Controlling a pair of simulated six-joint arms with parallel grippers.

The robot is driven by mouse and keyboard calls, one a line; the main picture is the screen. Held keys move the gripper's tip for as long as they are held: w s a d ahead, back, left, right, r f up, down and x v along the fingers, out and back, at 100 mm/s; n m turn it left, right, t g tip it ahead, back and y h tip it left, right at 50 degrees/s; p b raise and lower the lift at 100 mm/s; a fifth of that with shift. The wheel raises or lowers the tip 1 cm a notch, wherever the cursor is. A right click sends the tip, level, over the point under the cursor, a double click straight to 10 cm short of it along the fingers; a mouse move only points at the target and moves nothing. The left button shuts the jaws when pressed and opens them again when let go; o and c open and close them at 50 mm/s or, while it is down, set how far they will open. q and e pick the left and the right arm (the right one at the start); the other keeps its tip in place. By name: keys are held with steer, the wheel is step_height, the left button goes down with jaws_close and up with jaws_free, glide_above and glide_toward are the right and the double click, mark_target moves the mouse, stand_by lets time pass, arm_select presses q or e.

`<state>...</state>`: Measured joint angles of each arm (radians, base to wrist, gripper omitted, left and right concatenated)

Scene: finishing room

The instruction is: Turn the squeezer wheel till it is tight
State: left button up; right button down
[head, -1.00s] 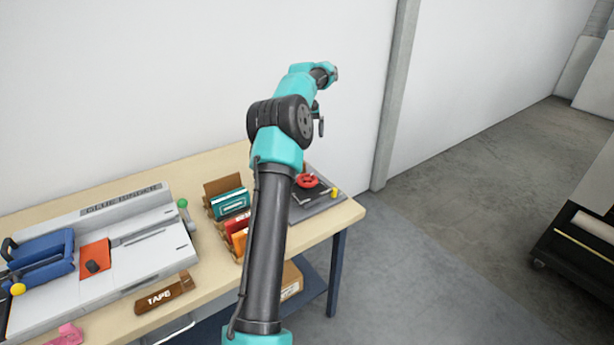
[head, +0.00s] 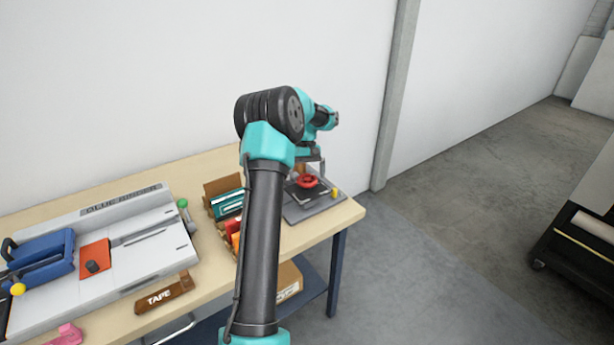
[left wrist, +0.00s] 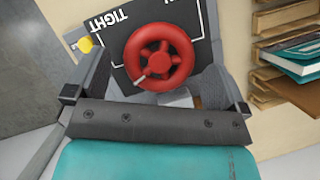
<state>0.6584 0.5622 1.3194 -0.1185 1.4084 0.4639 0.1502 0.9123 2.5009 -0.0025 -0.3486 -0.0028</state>
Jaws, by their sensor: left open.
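The red squeezer wheel (head: 307,181) sits on top of a press with a dark plate at the right end of the bench. In the left wrist view the spoked wheel (left wrist: 159,57) has a pale mark or peg on its lower left rim. The dark plate (left wrist: 118,62) under it carries the word TIGHT at its upper left. My left gripper (left wrist: 158,92) is open, with its fingers on either side of the wheel and apart from it. In the head view my left gripper (head: 308,164) is just above the wheel, partly hidden by my arm. My right gripper is out of view.
A rack of books (head: 222,201) stands left of the press. A yellow knob (head: 335,192) is on the press base (head: 318,208). A white binder machine (head: 130,240) and a TAPE box (head: 165,294) lie farther left.

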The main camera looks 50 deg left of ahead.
arm_select(q)
steer(key=shift+s+d+f, duration=0.15)
steer(key=shift+d+f, duration=0.05)
steer(key=shift+f, duration=0.25)
steer(key=c, duration=0.8)
steer(key=shift+c, duration=0.2)
stand_by(0.6)
steer(key=o, duration=0.8)
steer(key=shift+o, duration=0.2)
steer(key=shift+r, duration=0.15)
steer(key=v, duration=1.7)
